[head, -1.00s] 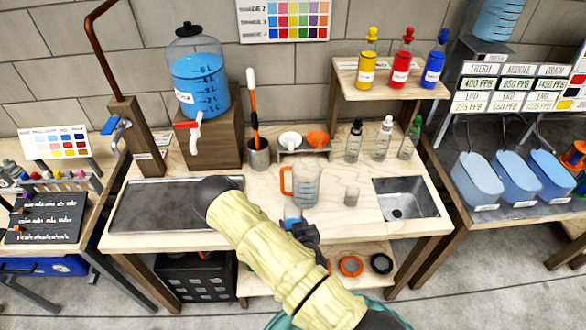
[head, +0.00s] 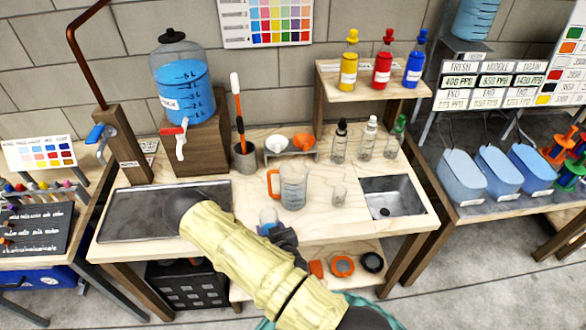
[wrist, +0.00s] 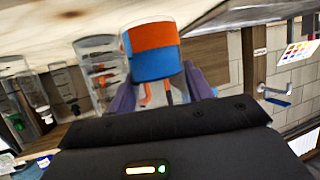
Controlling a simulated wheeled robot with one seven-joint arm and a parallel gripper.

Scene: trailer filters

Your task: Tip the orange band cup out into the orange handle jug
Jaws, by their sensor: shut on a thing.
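The orange handle jug (head: 293,186) is clear with grey markings and stands on the bench, its orange handle at the left. My gripper (head: 274,231) is shut on the orange band cup (head: 267,214), in front of and a little left of the jug. In the wrist view my gripper (wrist: 160,90) holds the cup (wrist: 152,48) between its fingers, with orange and blue zones on the cup. The jug (wrist: 100,72) shows beside it there. I cannot tell the cup's exact tilt, and my fingers hide part of it.
A small clear cup (head: 339,196) stands right of the jug, before a metal sink (head: 392,200). A dark tray (head: 160,212) lies left. Behind are a grey pot with a tool (head: 246,157), a small stand (head: 291,147) and several bottles (head: 367,138).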

